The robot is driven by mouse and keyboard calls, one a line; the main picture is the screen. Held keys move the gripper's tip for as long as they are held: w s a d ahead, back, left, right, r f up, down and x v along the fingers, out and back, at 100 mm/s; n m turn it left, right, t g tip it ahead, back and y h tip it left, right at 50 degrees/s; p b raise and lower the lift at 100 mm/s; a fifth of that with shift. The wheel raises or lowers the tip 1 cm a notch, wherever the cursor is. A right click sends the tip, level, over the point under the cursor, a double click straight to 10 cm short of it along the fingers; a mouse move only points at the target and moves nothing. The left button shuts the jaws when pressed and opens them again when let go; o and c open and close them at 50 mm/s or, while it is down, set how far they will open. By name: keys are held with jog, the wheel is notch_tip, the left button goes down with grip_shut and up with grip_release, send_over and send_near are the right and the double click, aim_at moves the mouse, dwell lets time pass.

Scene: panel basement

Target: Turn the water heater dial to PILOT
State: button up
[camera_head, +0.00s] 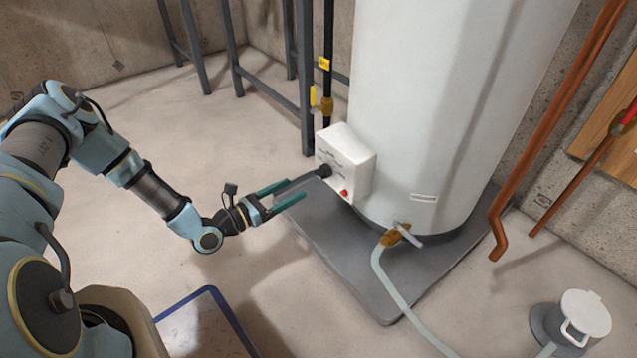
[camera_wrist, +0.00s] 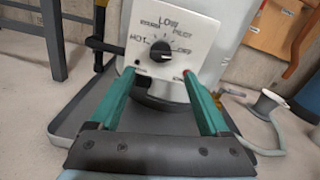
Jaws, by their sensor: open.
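The water heater (camera_head: 430,110) is a tall white tank with a white control box (camera_head: 352,160) low on its side. The black dial (camera_wrist: 162,51) is on the box face, which carries the words HOT, LOW, PILOT and OFF; PILOT is at the dial's upper right. I cannot tell which word the dial points to. The dial also shows in the head view (camera_head: 324,170), near a red button (camera_head: 344,193). My gripper (camera_wrist: 160,76) has its teal fingers apart and empty. In the head view, my gripper (camera_head: 296,188) is just short of the box, pointing toward it.
The heater stands on a grey tray (camera_head: 375,295). A drain valve (camera_head: 398,236) with a hose sticks out low on the tank. A yellow-handled gas valve (camera_head: 322,104) and metal frame legs are behind the box. Copper pipes (camera_head: 548,120) are at right.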

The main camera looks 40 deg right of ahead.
aim_at(316, 176)
jog(key=shift+s+d+b, duration=0.15)
jog(key=shift+d+b, duration=0.65)
jog(key=shift+d, duration=1.65)
jog(key=shift+s+d+b, duration=0.15)
jog(key=shift+d+b, duration=0.65)
jog(key=shift+d, duration=1.6)
jog(key=shift+c, duration=0.3)
grip_shut()
